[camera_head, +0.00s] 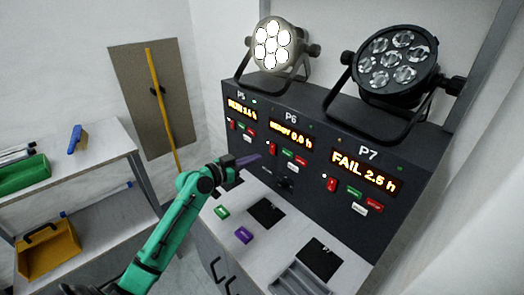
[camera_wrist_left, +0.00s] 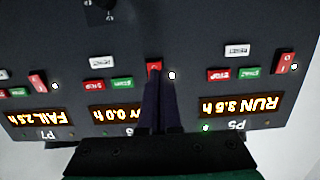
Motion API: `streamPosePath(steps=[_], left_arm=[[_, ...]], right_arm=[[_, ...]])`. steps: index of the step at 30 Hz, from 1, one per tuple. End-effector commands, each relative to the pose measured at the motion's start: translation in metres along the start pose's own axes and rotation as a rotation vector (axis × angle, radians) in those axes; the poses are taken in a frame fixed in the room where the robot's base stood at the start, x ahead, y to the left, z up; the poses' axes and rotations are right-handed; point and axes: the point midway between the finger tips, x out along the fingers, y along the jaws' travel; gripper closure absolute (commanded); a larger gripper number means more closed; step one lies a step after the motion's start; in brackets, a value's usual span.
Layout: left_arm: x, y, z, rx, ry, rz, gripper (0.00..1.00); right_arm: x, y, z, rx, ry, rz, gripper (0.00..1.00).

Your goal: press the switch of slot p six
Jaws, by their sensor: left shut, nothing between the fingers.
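Slot P6 (camera_head: 290,120) is the middle section of the dark panel, with an orange display (camera_head: 292,134) reading about "READY 0.0 h". Its red switch (camera_head: 272,149) sits below the display at the left, beside a small white light. My left gripper (camera_head: 258,157) is shut and empty, its dark fingers pointing at the panel close to that switch. In the left wrist view, which is upside down, the P6 switch (camera_wrist_left: 154,67) shows just past the fingertips (camera_wrist_left: 157,80), partly covered by them. I cannot tell whether they touch.
P5 is left of P6, with its own red switch (camera_head: 231,125); P7 (camera_head: 368,154) is to the right, its display reading "FAIL 2.5 h". A lit lamp (camera_head: 272,45) and an unlit black lamp (camera_head: 397,58) stand on top. Green (camera_head: 222,212) and purple (camera_head: 243,235) blocks lie on the counter.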

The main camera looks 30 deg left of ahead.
Motion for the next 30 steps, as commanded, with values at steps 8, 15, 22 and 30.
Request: streamPosePath(steps=[8, 15, 22, 30], left_arm=[[0.038, -0.001, -0.001, -0.001, 0.000, -0.002, 1.00], [0.040, 0.000, 0.001, 0.001, 0.000, -0.002, 1.00], [0.042, -0.001, 0.007, 0.001, 0.019, -0.003, 1.00], [0.045, -0.001, 0.001, 0.000, 0.055, -0.003, 1.00]], right_arm=[[-0.017, 0.004, 0.005, -0.001, -0.011, 0.004, 0.50], [-0.016, 0.004, 0.006, -0.001, -0.013, 0.005, 0.50], [0.001, 0.004, 0.008, 0.000, -0.013, 0.005, 0.50], [0.013, 0.002, 0.009, 0.001, -0.014, 0.002, 0.50]])
